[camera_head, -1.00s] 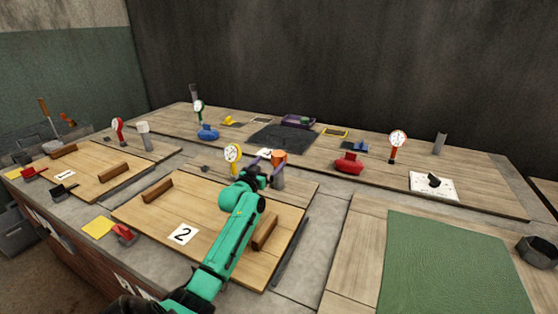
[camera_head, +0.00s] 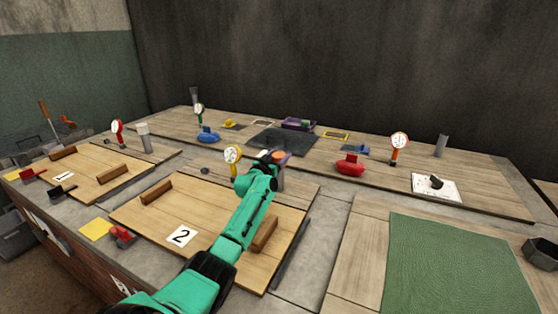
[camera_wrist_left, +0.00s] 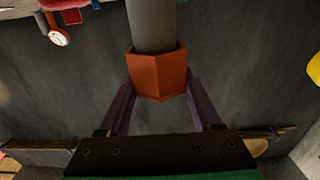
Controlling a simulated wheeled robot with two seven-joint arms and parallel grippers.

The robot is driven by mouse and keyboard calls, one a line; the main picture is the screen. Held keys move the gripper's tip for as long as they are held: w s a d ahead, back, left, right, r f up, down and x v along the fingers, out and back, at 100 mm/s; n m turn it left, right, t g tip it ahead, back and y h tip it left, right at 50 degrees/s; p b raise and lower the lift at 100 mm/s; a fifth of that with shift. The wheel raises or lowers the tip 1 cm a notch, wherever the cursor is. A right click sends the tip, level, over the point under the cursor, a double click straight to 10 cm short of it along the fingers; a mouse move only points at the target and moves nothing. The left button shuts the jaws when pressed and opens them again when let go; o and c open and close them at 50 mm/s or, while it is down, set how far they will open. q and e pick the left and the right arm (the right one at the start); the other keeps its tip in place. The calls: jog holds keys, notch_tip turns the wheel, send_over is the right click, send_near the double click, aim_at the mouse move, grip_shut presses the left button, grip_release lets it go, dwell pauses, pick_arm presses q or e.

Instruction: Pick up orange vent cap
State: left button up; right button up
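The orange vent cap (camera_wrist_left: 157,75) sits on the top of an upright grey pipe (camera_wrist_left: 152,25) in the left wrist view. In the head view the cap (camera_head: 281,155) shows just beyond my left gripper (camera_head: 268,156), with its pipe partly hidden behind the arm. My left gripper also shows in the left wrist view (camera_wrist_left: 162,92). Its two purple fingers are spread, one toward each side of the cap. Their tips reach the cap's edges, and firm contact is not clear. My right gripper is not in view.
A wooden board marked 2 (camera_head: 160,215) lies under my arm. A red valve (camera_head: 349,166) and an orange gauge (camera_head: 398,146) are to the right. A green mat (camera_head: 450,265) lies at front right.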

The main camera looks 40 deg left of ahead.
aim_at(279, 154)
pick_arm(q)
jog(key=shift+r, duration=0.3)
notch_tip(279, 154, up, 19)
jog(key=p, duration=0.2)
jog(key=w+d+f+m+h+p, duration=0.2)
jog(key=d+f+m+h+p, duration=0.15)
jog(key=d+f, duration=1)
jog(key=s+d+f+m+h+p, duration=0.1)
jog(key=s+d+f+h+p, duration=0.1)
jog(key=s+d+f, duration=0.35)
jog(key=s+d+f+h+p, duration=0.2)
jog(key=d+f, duration=0.1)
jog(key=d, duration=0.6)
jog(key=s+d+p, duration=0.1)
jog(key=s+d, duration=0.2)
jog(key=s, duration=0.4)
jog(key=s+d+r+y+p, duration=0.1)
jog(key=s+d, duration=0.3)
jog(key=s, duration=0.4)
jog(key=s+d+y+p, duration=0.1)
jog(key=s+d+p, duration=0.2)
jog(key=s, duration=0.5)
jog(key=shift+d+r+n+t, duration=0.2)
jog(key=shift+d+n+t, duration=0.2)
jog(key=shift+d+n, duration=0.05)
